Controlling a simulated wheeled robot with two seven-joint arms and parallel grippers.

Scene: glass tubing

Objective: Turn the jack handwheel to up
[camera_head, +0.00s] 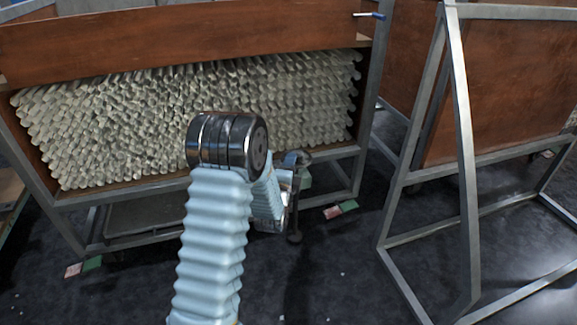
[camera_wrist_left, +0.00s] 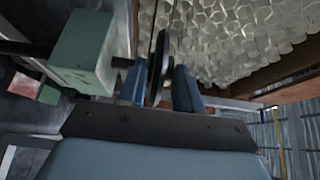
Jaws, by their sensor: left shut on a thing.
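The jack's green housing (camera_wrist_left: 85,50) is at the upper left of the left wrist view, with a short dark shaft toward the wheel. The dark handwheel (camera_wrist_left: 160,52) is seen nearly edge-on there. My left gripper (camera_wrist_left: 160,80) has its two blue fingers on either side of the wheel's rim and is shut on it. In the head view the dark curved wheel (camera_head: 297,157) and a bit of green housing (camera_head: 305,180) show just right of my left arm, which hides much of the gripper. My right gripper is not in view.
A metal-framed rack (camera_head: 62,201) full of glass tubes (camera_head: 290,95) stands behind my left arm. Another metal frame (camera_head: 463,150) with a brown panel stands at right. Dark floor (camera_head: 330,270) is open between the frames.

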